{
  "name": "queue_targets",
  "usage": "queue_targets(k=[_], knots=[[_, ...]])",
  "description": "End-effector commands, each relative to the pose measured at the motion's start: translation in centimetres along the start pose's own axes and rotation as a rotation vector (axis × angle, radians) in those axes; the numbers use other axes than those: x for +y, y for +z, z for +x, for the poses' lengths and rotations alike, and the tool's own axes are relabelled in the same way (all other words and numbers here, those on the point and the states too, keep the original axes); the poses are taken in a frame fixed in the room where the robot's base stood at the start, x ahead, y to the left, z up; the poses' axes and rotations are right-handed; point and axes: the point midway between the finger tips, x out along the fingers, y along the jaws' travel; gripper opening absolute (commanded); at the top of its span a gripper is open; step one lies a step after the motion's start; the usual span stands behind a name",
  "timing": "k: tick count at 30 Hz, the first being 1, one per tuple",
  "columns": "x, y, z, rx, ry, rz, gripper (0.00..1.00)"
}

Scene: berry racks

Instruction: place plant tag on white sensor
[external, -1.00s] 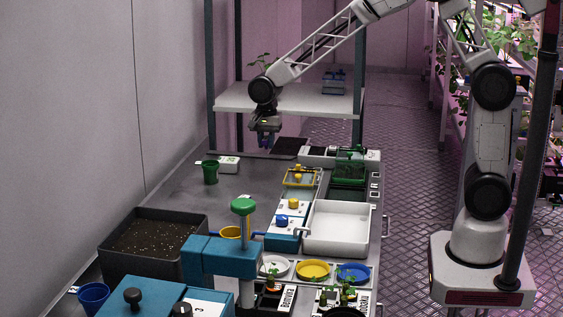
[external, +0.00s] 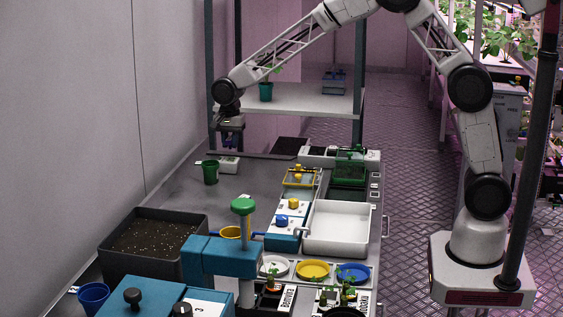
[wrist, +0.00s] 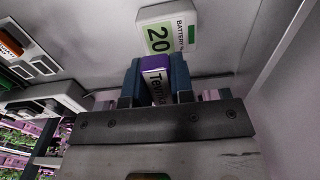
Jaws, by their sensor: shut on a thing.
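My gripper (external: 231,145) hangs over the far left part of the bench. In the wrist view my gripper (wrist: 157,76) is shut on the plant tag (wrist: 154,84), a white and purple piece with partly hidden dark lettering, between its blue fingers. The white sensor (wrist: 168,30), with a green display reading 20 and battery lettering, lies just ahead of the tag. In the external view a small white box (external: 229,165), apparently the sensor, sits below the gripper. I cannot make out the tag there, nor the gap between tag and sensor.
A green pot (external: 210,172) stands just left of the white box. The shelf (external: 310,101) with a potted plant (external: 266,91) is behind the gripper. A white tray (external: 337,230) and coloured dishes lie nearer the camera. The bench around the white box is largely clear.

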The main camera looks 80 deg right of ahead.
Motion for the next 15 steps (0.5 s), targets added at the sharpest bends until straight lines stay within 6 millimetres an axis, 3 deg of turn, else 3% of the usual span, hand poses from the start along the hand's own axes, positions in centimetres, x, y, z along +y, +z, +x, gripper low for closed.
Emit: queue_targets(k=[6, 15], knots=[[-1.01, -0.11, 0.03, 0.000, -0.001, 0.000, 0.00], [-1.01, -0.10, 0.06, 0.000, -0.001, 0.000, 0.00]])
